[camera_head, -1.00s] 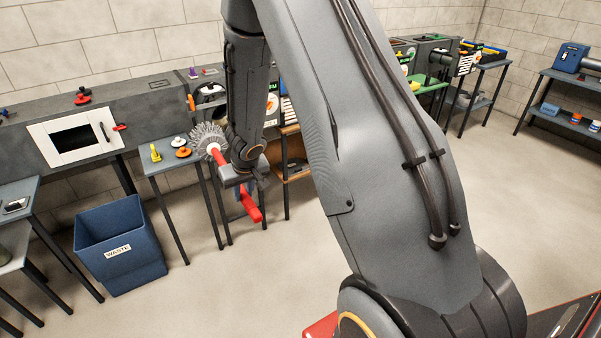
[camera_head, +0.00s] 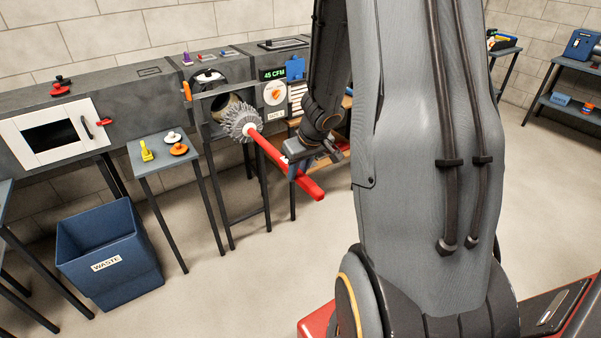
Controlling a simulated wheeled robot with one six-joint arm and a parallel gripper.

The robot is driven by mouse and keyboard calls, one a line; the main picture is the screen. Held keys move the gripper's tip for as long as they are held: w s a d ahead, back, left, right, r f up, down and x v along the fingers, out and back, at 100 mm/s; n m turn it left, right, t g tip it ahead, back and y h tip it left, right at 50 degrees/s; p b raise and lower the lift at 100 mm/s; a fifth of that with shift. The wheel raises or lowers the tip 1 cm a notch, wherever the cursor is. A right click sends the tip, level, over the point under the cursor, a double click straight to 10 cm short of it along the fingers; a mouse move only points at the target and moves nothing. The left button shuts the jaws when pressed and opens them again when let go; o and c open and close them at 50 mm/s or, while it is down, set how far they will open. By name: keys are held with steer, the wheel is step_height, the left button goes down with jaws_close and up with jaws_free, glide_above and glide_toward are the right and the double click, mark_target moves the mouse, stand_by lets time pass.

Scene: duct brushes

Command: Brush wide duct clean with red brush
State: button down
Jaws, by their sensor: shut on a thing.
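The red brush has a long red handle (camera_head: 270,160) and a round grey bristle head (camera_head: 241,121). My gripper (camera_head: 298,160) is shut on the handle and holds the brush in the air, head toward the duct wall and handle end toward me. The bristle head shows in front of a round duct opening (camera_head: 226,108) in the grey housing; I cannot tell how far apart they are. A white-framed rectangular opening (camera_head: 54,138) is further left on the same housing. No label on either opening tells me which is the wide duct.
A small table (camera_head: 152,166) with a yellow piece, a white knob and an orange knob stands left of the brush. A blue waste bin (camera_head: 112,255) stands on the floor. The front floor is clear.

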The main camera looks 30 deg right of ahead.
mark_target(270, 146)
steer(key=w+p, duration=0.3)
steer(key=w, duration=0.3)
steer(key=shift+w+a+r, duration=0.1)
steer(key=shift+w+a, duration=0.05)
steer(key=shift+w, duration=0.1)
steer(key=w+p, duration=0.4)
steer(key=p, duration=0.5)
steer(key=shift+w, duration=0.3)
steer(key=w+p, duration=0.3)
steer(key=shift+a, duration=0.1)
steer(key=shift+w, duration=1.05)
